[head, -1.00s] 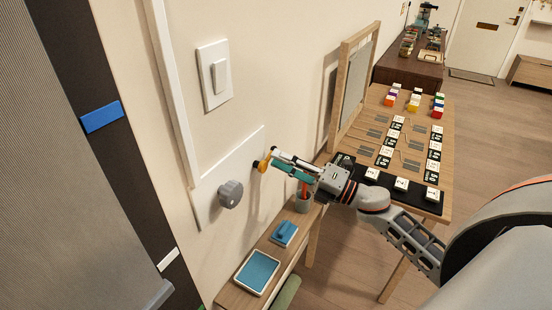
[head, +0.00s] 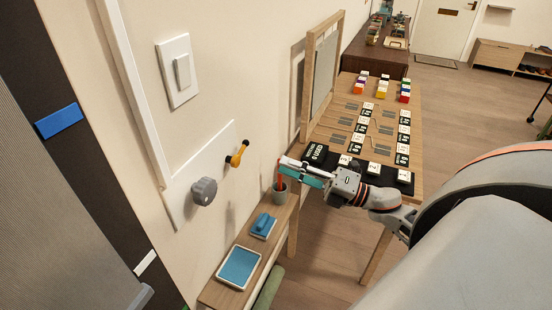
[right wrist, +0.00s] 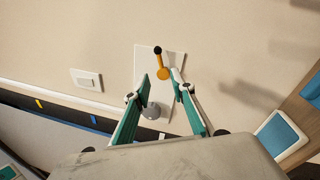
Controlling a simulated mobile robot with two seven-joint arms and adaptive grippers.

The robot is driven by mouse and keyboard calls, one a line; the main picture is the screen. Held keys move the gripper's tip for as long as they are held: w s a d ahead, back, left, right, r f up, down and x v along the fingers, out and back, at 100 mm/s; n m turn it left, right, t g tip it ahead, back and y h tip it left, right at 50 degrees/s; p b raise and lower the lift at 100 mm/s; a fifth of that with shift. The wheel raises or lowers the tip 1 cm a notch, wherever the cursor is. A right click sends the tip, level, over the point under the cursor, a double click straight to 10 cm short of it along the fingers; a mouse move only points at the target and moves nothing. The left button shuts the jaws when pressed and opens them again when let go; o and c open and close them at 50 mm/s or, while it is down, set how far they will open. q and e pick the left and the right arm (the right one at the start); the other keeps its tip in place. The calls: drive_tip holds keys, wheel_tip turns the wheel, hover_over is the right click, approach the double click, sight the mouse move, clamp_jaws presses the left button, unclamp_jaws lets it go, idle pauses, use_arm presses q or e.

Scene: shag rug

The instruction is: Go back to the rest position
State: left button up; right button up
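My right gripper (head: 287,171) is in front of the wall in the head view, to the right of a wall plate (head: 182,214). The plate carries a grey round knob (head: 204,191) and a yellow lever with a black end (head: 236,155). In the right wrist view the same gripper (right wrist: 166,84) has its two green fingers spread apart with nothing between them. The yellow lever (right wrist: 162,70) and the grey knob (right wrist: 152,111) stand on the plate beyond the fingers. The gripper is apart from the lever. My left gripper is in neither view.
A light switch (head: 178,70) is on the wall above the plate. Below is a narrow shelf (head: 219,296) with a blue-topped tray (head: 239,267), a blue block (head: 263,224) and a cup (head: 281,193). A wooden table (head: 380,128) with labelled blocks stands behind my right arm.

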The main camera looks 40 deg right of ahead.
drive_tip(key=shift+f, duration=0.1)
drive_tip(key=s+a+f+m+h, duration=0.2)
drive_tip(key=a+f+m+h, duration=0.15)
drive_tip(key=f+m, duration=0.45)
drive_tip(key=s+a+f+m+h, duration=0.1)
drive_tip(key=a+f+m+h, duration=0.1)
drive_tip(key=f+m+h, duration=0.45)
drive_tip(key=s+a+f+m+g, duration=0.3)
drive_tip(key=s+a+f+m, duration=0.2)
drive_tip(key=a+f, duration=0.1)
drive_tip(key=s+a+f+m+g+y, duration=0.1)
drive_tip(key=s+a+f+m+g, duration=0.1)
drive_tip(key=s+a+f+m, duration=0.3)
wheel_tip(320, 180, down, 4)
drive_tip(key=shift+a+f+g+y, duration=0.1)
drive_tip(key=shift+a+g+y, duration=0.2)
drive_tip(key=shift+a+g, duration=0.15)
